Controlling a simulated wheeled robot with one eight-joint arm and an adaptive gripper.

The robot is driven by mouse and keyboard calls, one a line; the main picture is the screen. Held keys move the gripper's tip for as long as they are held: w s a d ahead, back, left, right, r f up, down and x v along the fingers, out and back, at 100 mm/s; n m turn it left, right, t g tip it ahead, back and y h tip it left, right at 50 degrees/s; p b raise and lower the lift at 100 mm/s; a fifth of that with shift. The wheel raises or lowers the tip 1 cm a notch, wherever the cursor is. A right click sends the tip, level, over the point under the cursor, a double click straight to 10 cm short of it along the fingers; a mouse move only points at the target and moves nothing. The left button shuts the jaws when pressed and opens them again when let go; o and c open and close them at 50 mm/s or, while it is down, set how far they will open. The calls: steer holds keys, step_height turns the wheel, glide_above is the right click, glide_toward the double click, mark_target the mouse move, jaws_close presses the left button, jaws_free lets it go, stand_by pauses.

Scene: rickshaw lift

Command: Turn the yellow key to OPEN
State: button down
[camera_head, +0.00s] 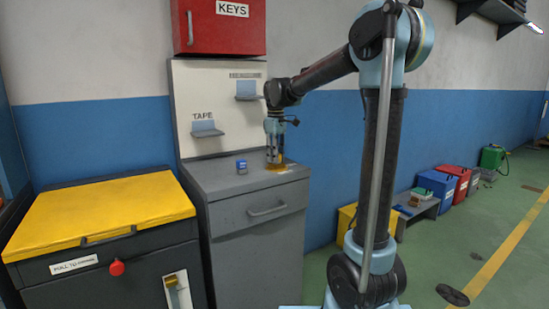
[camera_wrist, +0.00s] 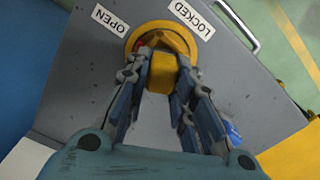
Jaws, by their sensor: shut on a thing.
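The yellow key (camera_wrist: 161,73) stands in a round yellow lock plate (camera_wrist: 131,43) on the grey cabinet top. White labels reading OPEN (camera_wrist: 108,20) and LOCKED (camera_wrist: 191,18) lie beside the plate, in the wrist view at its upper left and upper right. My gripper (camera_wrist: 160,70) is shut on the key, with a finger on each side of its head. In the head view my gripper (camera_head: 274,157) points down at the plate (camera_head: 277,168). The key's lower part is partly hidden, and I cannot tell exactly which label it points to.
A small blue object (camera_head: 241,167) stands on the grey cabinet (camera_head: 225,196), left of my gripper. A board with small shelves (camera_head: 207,130) rises behind, below a red KEYS box (camera_head: 220,25). A yellow-lidded chest (camera_head: 105,210) stands at left.

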steer(key=c, duration=1.3)
jaws_free()
step_height(320, 180, up, 11)
steer(key=s+d+f+m, duration=0.3)
steer(key=s+d+f, duration=0.1)
steer(key=s+d, duration=0.45)
steer(key=s+d+f+m+t, duration=0.1)
steer(key=s+d+f+m, duration=0.3)
steer(key=s+f, duration=0.7)
steer(key=s+d+f+m+t, duration=0.1)
steer(key=s+d+f+m, duration=0.3)
steer(key=s+d+f, duration=0.5)
steer(key=s+f, duration=0.3)
steer(key=f, duration=0.3)
steer(key=shift+s+d+f+m, duration=0.15)
steer(key=shift+s+m, duration=0.05)
steer(key=shift+m, duration=0.1)
